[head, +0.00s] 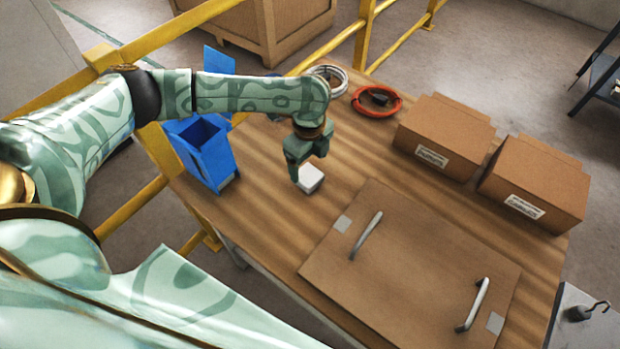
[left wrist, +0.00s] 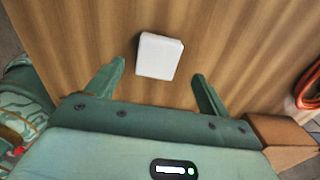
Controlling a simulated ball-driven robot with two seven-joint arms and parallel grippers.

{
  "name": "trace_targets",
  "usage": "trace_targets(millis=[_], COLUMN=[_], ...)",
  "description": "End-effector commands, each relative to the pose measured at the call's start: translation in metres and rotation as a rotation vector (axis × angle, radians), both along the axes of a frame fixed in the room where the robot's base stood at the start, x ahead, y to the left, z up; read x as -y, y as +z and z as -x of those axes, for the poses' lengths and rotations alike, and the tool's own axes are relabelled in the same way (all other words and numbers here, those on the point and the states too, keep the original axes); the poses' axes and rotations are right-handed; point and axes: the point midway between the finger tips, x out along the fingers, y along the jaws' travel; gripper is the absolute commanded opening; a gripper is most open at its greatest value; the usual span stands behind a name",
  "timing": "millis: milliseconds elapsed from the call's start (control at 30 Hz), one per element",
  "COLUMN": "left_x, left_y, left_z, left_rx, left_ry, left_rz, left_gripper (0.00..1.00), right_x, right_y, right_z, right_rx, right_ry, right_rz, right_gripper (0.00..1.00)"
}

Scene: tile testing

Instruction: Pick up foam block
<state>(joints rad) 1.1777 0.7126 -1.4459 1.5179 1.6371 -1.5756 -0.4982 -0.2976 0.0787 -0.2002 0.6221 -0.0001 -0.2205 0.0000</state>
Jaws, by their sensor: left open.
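The foam block (head: 310,178) is a small white block lying on the wooden table, left of the brown board. In the left wrist view the white block (left wrist: 159,56) lies ahead of the fingertips, roughly between their lines and nearer the left finger. My left gripper (head: 305,176) is right at the block in the head view, pointing down, and partly covers its upper left side. In the left wrist view my left gripper (left wrist: 158,70) has its fingers spread wide with nothing between them. My right gripper is not in view.
A blue bin (head: 207,152) stands left of the gripper. A brown board (head: 420,265) with two metal handles lies right of the block. Two cardboard boxes (head: 445,135) stand at the right. An orange cable coil (head: 377,101) and a white coil (head: 328,80) lie behind.

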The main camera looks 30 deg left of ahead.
Motion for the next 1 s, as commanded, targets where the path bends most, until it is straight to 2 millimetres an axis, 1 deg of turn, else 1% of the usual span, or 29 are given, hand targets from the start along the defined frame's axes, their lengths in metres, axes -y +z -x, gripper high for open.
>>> trace_targets(millis=[133,233,333,400,567,600,667,700,767,1000], left_x=[0.0,-0.001,0.0,0.0,0.0,0.0,0.0,0.0,0.0,0.0], left_y=[-0.017,-0.036,-0.051,-0.054,-0.05,-0.05,-0.05,-0.05,-0.05,-0.05], left_z=[0.001,0.003,0.003,0.003,0.003,0.002,0.003,0.003,0.003,0.003], left_rx=[-0.003,-0.006,-0.005,-0.004,-0.001,0.0,-0.001,-0.001,-0.001,-0.001], left_ry=[0.0,-0.001,0.001,0.001,0.0,0.0,0.0,0.0,0.0,0.0], left_rz=[0.0,0.0,0.001,0.0,0.001,0.001,0.001,0.001,0.001,0.0], left_gripper=[0.8,0.8,0.8,0.8,0.8,0.77,0.61,0.49,0.33,0.32], right_x=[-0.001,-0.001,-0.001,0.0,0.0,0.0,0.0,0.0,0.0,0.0], right_y=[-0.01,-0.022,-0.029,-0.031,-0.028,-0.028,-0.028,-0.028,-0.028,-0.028], right_z=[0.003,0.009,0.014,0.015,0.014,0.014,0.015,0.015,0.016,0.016], right_rx=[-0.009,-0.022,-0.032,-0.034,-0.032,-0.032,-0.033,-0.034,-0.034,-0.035], right_ry=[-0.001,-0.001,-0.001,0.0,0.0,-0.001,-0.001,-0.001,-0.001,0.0], right_rz=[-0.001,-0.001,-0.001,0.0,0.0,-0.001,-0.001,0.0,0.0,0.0], right_gripper=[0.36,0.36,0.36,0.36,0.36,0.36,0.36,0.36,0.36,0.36])
